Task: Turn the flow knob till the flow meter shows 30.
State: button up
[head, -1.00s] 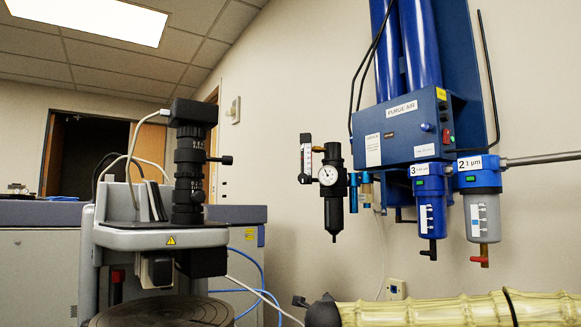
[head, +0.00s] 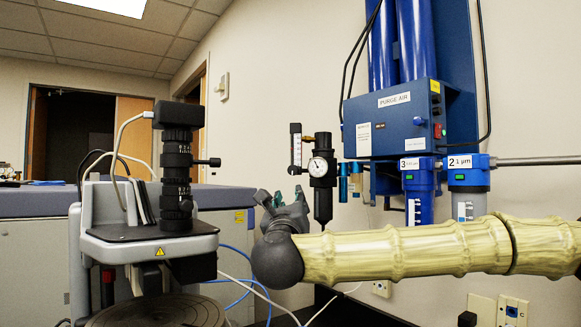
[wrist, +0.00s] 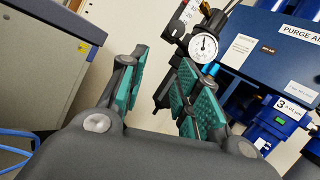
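The flow meter (head: 295,140) is a small upright tube with a white scale on the back wall, left of the round pressure gauge. A small dark knob (head: 294,170) sits at its lower end. In the wrist view the flow meter (wrist: 188,13) is partly cut off at the top edge, and a dark knob shows just below it (wrist: 171,29). The reading is too small to tell. My gripper (head: 281,199) is below and in front of the meter, apart from it. In the wrist view its green-padded fingers (wrist: 163,65) are spread and empty.
The pressure gauge (head: 320,167) and black regulator (head: 323,203) are right of the meter, close beyond my fingers. The blue purge-air panel (head: 400,125) with filters is farther right. The profiler (head: 150,240) stands at left. Free air lies between it and the meter.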

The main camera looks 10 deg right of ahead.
aim_at(293, 171)
jog(key=shift+m+t+h, duration=0.3)
jog(key=shift+m+t, duration=0.1)
jog(key=shift+m, duration=0.1)
jog(key=w+r+p, duration=0.1)
jog(key=w+r, duration=0.1)
jog(key=w+d+r+p, duration=0.1)
jog(key=w+r, duration=0.1)
jog(key=w+d+r+p, duration=0.1)
jog(key=w+r+p, duration=0.1)
jog(key=w+r, duration=0.1)
jog(key=shift+d, duration=0.15)
jog(key=shift+c, duration=0.2)
grip_shut()
